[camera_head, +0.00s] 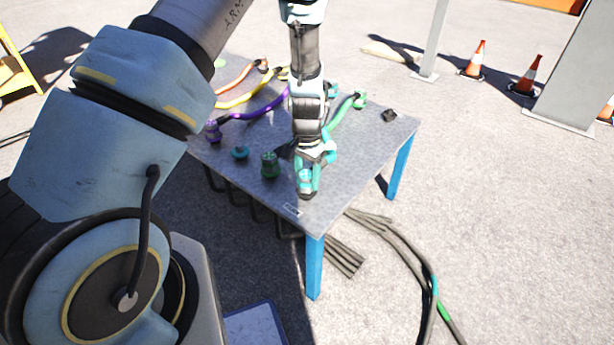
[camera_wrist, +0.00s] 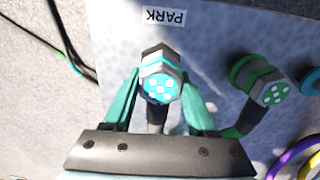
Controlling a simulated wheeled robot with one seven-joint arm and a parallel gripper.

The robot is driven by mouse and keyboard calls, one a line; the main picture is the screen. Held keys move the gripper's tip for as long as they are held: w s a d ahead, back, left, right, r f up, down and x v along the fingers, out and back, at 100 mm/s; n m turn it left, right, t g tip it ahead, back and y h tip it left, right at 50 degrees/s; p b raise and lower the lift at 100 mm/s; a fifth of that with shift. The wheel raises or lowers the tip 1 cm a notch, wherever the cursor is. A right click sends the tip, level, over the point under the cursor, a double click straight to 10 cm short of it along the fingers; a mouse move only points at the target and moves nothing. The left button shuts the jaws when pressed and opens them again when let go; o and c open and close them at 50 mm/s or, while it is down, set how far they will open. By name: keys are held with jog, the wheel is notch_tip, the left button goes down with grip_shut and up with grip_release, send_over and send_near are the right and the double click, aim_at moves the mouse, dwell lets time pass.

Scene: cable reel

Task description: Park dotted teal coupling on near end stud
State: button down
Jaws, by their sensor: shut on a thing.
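The dotted teal coupling (camera_wrist: 160,82) has a teal face with white dots and a grey hex body. My gripper (camera_wrist: 158,90) has teal fingers, one on each side of the coupling, and is shut on it. In the head view my gripper (camera_head: 311,172) points down over the near corner of the table, with the coupling (camera_head: 306,180) between its fingers. A white PARK label (camera_wrist: 163,17) lies just beyond the coupling in the wrist view. The near end stud is hidden; I cannot tell whether the coupling is seated on it or held above.
A green dotted coupling (camera_wrist: 268,88) stands close by, also seen in the head view (camera_head: 269,164). Beyond it are a teal ring-shaped piece (camera_head: 240,153) and a purple coupling (camera_head: 213,131). Several coloured cables cross the grey table (camera_head: 372,150). Its front right is clear.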

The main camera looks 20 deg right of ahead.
jog(key=shift+f, duration=0.35)
jog(key=shift+c, duration=0.6)
grip_release()
notch_tip(320, 180, up, 11)
jog(key=shift+f, duration=0.1)
